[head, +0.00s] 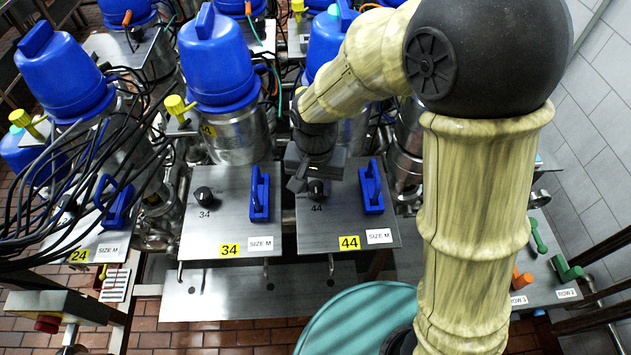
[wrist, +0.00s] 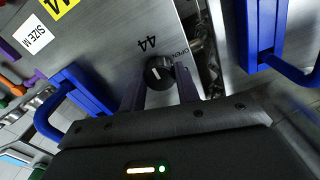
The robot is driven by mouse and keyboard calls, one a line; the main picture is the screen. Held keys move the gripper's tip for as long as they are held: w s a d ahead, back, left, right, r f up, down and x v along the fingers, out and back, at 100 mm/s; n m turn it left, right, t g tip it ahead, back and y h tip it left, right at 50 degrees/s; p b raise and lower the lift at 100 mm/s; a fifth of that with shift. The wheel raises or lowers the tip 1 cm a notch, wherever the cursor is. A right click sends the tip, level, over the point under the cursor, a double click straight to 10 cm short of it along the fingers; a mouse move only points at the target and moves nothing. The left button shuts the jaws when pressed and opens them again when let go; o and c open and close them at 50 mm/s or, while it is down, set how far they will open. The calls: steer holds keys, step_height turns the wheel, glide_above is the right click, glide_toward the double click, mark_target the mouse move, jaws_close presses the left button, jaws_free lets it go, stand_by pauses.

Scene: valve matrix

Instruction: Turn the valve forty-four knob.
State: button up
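The valve forty-four knob (head: 316,188) is a small black round knob on a steel plate (head: 345,220) marked 44. In the wrist view the knob (wrist: 159,72) shows a white pointer mark, with "44" and an "OPEN" label printed beside it. My gripper (head: 308,178) is directly over the knob in the head view and partly hides it. In the wrist view my gripper (wrist: 159,80) is open, with one finger on each side of the knob. Bare plate shows between the fingers below the knob. I cannot tell whether either finger touches it.
A blue handle (head: 371,188) stands right of the knob; another blue handle (head: 259,193) is on the neighbouring 34 plate, left. The 34 knob (head: 203,195) is farther left. Black cables (head: 70,170) hang at the left. Blue-topped valves (head: 215,60) stand behind.

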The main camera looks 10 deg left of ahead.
steer(key=shift+n, duration=0.3)
steer(key=n, duration=0.4)
steer(key=shift+r, duration=0.1)
steer(key=n+p, duration=0.1)
steer(key=n, duration=0.4)
steer(key=shift+n+p, duration=0.3)
steer(key=shift+n, duration=0.1)
steer(key=n+p, duration=0.1)
steer(key=n, duration=0.3)
steer(key=shift+r+n+p, duration=0.1)
steer(key=shift+n+p, duration=0.2)
steer(key=n+p, duration=0.2)
steer(key=n, duration=0.2)
steer(key=shift+n, duration=0.4)
steer(key=o, duration=1)
